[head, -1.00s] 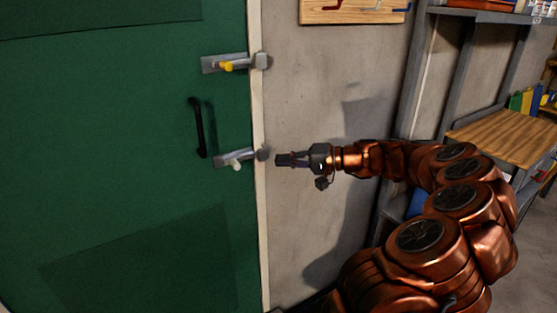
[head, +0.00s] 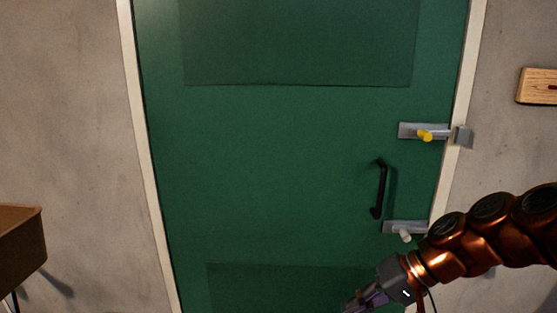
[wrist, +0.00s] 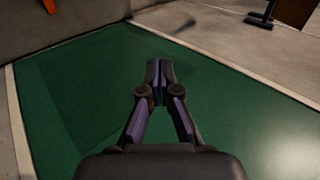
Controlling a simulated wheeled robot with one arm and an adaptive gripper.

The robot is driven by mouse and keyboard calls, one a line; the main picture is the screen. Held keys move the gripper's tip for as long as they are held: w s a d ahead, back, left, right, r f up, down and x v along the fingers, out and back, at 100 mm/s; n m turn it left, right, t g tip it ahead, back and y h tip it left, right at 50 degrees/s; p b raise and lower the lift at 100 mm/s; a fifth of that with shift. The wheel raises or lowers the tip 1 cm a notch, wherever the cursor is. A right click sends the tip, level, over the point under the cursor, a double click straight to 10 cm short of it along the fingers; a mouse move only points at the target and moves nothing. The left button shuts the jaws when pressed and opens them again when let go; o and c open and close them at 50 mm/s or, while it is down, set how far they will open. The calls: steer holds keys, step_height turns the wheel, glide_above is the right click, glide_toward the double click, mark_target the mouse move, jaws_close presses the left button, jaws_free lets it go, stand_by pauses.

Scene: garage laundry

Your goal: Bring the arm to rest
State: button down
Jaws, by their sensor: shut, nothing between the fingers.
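My gripper (head: 362,301) is at the bottom edge of the head view, in front of the lower right part of the green door (head: 270,180). Its fingertips are partly cut off there. In the wrist view my gripper (wrist: 158,72) has its fingers together and holds nothing, with the green door (wrist: 235,115) behind them. My arm comes in from the right and is bent, not folded in.
The door has a black handle (head: 381,188), an upper bolt with a yellow knob (head: 425,135) and a lower bolt with a white knob (head: 405,236). My arm hides the lower bolt's right end. A brown box-like thing (head: 20,245) stands at the left edge.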

steer(key=s+d+f+g+h, duration=0.1)
steer(key=s+d+f+h, duration=0.1)
steer(key=s, duration=0.8)
steer(key=s+d+f+g+h+p, duration=0.1)
steer(key=s+f+h, duration=0.4)
steer(key=s, duration=0.5)
steer(key=shift+s+d+n+g+h, duration=0.25)
steer(key=shift+d+n+g+h, duration=0.15)
steer(key=shift+d+g+h, duration=0.3)
steer(key=c, duration=1.8)
jaws_free()
steer(key=shift+a, duration=0.1)
steer(key=shift+c, duration=0.2)
